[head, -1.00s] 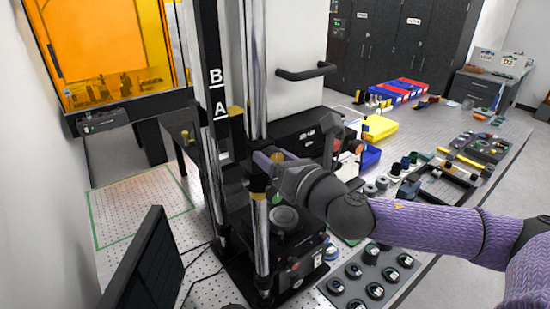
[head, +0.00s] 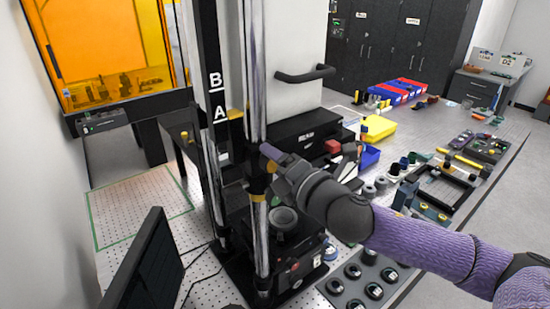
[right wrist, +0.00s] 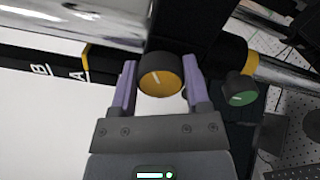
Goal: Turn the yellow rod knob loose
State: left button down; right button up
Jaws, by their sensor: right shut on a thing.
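The yellow rod knob (right wrist: 161,80) has a dark rim and a pale line across its yellow face. In the right wrist view it sits between the two purple fingers of my right gripper (right wrist: 160,70), which is shut on it. In the head view my right gripper (head: 267,154) reaches the upright metal rod (head: 262,235) from the right, and the knob is mostly hidden there by the gripper. The line on the knob is slightly tilted in the right wrist view. My left gripper is not in view.
A green knob (right wrist: 239,90) is close to the right finger in the right wrist view. The black column marked B and A (head: 214,95) stands just left of the rod. A tray of round parts (head: 362,284) and a dark monitor (head: 140,262) are nearby.

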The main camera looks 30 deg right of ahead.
jog(key=m+p, duration=0.2)
jog(key=m, duration=0.4)
jog(key=shift+f+m, duration=0.1)
jog(key=shift+m, duration=0.2)
dwell(0.5)
jog(key=o, duration=1.3)
jog(key=shift+s, duration=0.1)
